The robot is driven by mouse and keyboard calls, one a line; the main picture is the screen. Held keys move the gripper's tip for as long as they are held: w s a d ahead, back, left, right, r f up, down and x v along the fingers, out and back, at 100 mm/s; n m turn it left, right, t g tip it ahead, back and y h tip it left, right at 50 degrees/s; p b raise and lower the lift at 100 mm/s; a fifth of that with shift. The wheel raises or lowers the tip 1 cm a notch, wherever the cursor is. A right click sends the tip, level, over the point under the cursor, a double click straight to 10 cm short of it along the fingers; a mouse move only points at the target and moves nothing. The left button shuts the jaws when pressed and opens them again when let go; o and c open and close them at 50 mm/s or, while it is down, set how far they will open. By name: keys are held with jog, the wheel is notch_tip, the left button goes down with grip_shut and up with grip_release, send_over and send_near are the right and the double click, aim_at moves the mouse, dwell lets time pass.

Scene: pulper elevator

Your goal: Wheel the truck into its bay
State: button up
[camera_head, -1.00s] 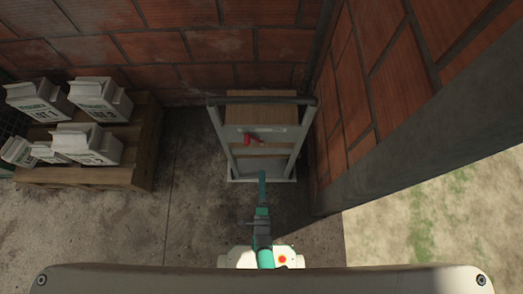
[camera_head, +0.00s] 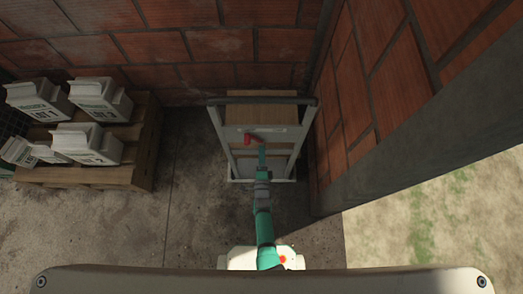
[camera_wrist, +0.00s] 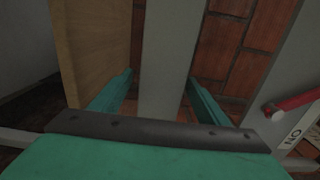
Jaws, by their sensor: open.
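The truck (camera_head: 236,131) is a grey upright frame with a dark bar across its top, standing in the corner of brick walls. A red handle (camera_head: 251,139) sits on its cross plate; it also shows in the wrist view (camera_wrist: 291,102). A tan wooden panel (camera_head: 262,111) stands behind the frame. My gripper (camera_head: 262,153) reaches in at the front of the frame, just below the red handle. In the wrist view my teal fingers (camera_wrist: 158,85) are open, one on each side of a grey upright bar (camera_wrist: 170,40). Whether they touch it cannot be told. No bay marking is clear.
A wooden pallet stack (camera_head: 90,177) with several white labelled blocks (camera_head: 98,98) stands at the left. A brick wall (camera_head: 375,85) with a grey edge runs close along the truck's right side. Bare concrete floor (camera_head: 190,200) lies between pallet and truck.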

jog(key=shift+c, duration=0.6)
jog(key=c, duration=1.5)
grip_shut()
jog(key=shift+s+f, duration=0.1)
jog(key=shift+f, duration=0.05)
jog(key=shift+a, duration=0.1)
